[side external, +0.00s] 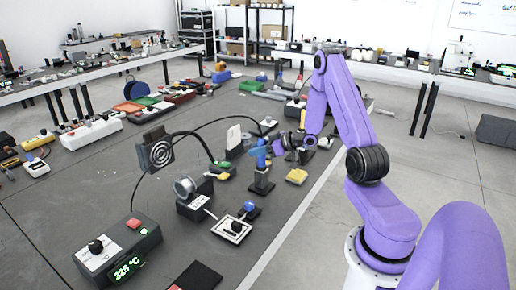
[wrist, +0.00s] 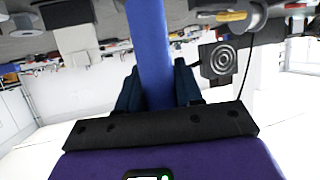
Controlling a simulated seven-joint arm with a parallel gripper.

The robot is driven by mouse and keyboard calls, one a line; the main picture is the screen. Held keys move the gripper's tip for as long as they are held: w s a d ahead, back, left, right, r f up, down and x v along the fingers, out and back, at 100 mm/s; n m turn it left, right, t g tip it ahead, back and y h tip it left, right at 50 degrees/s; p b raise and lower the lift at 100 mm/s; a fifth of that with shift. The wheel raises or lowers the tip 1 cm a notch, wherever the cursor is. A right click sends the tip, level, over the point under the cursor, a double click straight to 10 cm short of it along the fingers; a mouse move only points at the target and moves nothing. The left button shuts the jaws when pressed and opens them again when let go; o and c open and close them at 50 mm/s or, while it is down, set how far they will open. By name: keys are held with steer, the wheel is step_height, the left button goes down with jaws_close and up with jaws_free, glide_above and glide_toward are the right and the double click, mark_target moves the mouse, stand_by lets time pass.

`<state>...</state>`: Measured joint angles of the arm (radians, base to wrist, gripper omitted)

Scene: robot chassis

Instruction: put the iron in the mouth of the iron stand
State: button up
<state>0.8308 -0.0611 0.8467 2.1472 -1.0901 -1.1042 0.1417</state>
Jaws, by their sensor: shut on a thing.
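My gripper (side external: 280,147) is raised over the right part of the bench. In the wrist view its two dark fingers (wrist: 157,88) are shut on a thick blue bar (wrist: 150,45), which looks like the iron's handle. In the side view a blue piece (side external: 258,153) shows at the gripper's left; its tip is too small to make out. The iron stand looks to be the black base with a round silver mouth (side external: 184,187), left of and nearer the camera than my gripper. The mouth looks empty, and the held piece is apart from it.
A station with a green 325 °C display (side external: 125,262) stands at the front left. A square panel with rings (side external: 160,153) stands behind the stand. A black upright block (side external: 262,186) is below my gripper, near a yellow block (side external: 297,176). A black cable arches over the bench.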

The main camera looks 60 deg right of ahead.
steer(key=shift+f, duration=0.15)
steer(key=o, duration=1.1)
steer(key=shift+c, duration=0.2)
steer(key=v, duration=1.7)
steer(key=shift+s, duration=0.15)
step_height(320, 180, up, 10)
